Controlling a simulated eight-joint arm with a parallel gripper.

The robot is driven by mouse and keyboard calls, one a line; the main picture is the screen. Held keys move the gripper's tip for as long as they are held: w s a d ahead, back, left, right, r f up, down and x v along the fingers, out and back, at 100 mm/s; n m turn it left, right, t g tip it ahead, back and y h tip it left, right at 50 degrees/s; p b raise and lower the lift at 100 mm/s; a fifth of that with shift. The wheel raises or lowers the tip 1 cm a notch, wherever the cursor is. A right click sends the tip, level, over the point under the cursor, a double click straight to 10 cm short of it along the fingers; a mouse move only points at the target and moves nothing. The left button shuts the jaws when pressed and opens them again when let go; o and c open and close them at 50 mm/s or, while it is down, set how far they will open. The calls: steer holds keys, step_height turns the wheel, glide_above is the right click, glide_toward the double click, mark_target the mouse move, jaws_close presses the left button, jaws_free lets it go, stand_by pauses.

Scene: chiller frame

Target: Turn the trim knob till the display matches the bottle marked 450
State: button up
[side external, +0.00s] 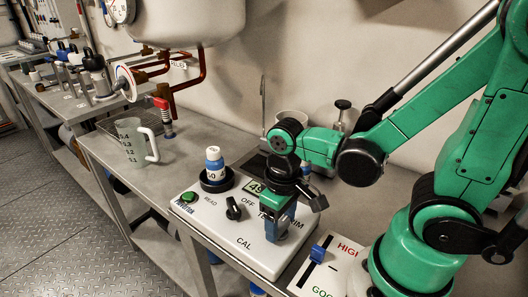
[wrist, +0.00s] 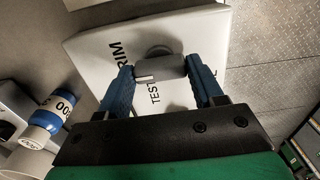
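A white panel box (side external: 205,225) stands on the bench, lettered READ, OFF, TEST, CAL and TRIM. My gripper (side external: 278,228) points down at its right part. In the wrist view, my gripper's blue fingers (wrist: 162,75) sit against both sides of a grey knob (wrist: 172,66) with a white mark, near the TRIM lettering. That knob is hidden in the side view. The display (side external: 255,187) is partly covered by my arm; only a part reading "49" shows. A blue-and-white bottle (side external: 214,166) stands upright in a dark round holder; its marking is only partly legible.
A black selector knob (side external: 233,208) and a green button (side external: 188,197) are on the panel. A HIGH/GOOD board (side external: 325,262) with a blue slider lies to the right. A jug (side external: 134,142) stands left. A bottle ending "00" (wrist: 62,104) shows in the wrist view.

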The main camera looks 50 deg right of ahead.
mark_target(281, 223)
steer(key=c, duration=0.5)
steer(key=shift+n, duration=2.9)
steer(key=o, duration=1.3)
steer(key=shift+r, duration=0.1)
steer(key=shift+r, duration=2.7)
